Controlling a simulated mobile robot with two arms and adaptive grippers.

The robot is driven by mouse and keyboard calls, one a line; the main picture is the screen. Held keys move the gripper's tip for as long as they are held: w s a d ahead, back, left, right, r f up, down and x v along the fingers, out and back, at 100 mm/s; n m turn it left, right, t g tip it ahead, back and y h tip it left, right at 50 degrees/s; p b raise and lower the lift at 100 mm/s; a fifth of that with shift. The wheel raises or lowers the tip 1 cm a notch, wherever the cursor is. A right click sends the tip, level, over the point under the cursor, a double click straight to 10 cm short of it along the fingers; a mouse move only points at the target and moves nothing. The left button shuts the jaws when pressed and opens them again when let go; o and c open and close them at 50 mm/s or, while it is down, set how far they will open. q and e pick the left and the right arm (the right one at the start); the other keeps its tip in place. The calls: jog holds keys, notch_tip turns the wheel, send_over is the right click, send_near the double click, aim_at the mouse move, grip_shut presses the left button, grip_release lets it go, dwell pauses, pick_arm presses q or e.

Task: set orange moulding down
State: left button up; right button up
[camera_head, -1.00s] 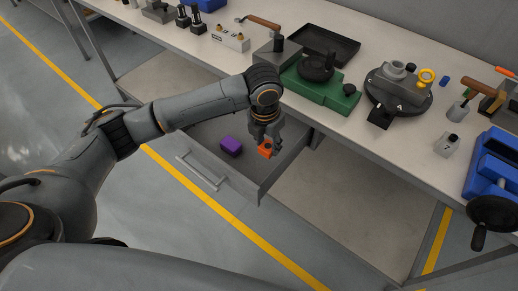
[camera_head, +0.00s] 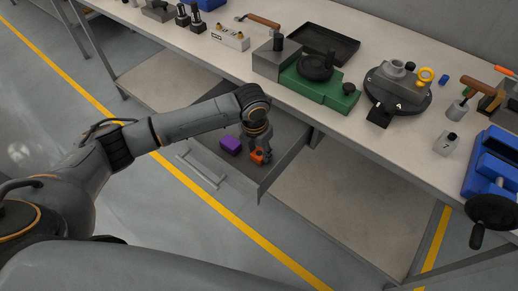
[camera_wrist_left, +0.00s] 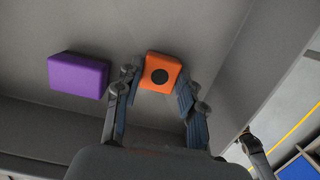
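The orange moulding (camera_head: 257,157) is a small block inside the open drawer. In the left wrist view the orange moulding (camera_wrist_left: 161,72) shows a round black spot on its face. My left gripper (camera_head: 262,155) reaches down into the drawer. In the left wrist view its two fingers (camera_wrist_left: 160,85) stand against opposite sides of the block and appear closed on it. The block is low, near the drawer floor; whether it touches is hard to tell. My right gripper is not seen.
A purple block (camera_head: 230,144) lies in the drawer left of the moulding, apart from it; it also shows in the wrist view (camera_wrist_left: 77,76). The drawer's side wall (camera_head: 283,168) is close on the right. The workbench (camera_head: 215,67) above carries a green fixture (camera_head: 320,88) and tools.

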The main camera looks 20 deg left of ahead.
aim_at(256, 157)
pick_arm(q)
jog(key=o, duration=0.3)
jog(key=shift+r, duration=0.1)
notch_tip(256, 157, up, 12)
jog(key=s, duration=0.1)
jog(key=shift+s+a, duration=0.2)
jog(key=shift+a, duration=0.05)
dwell(0.6)
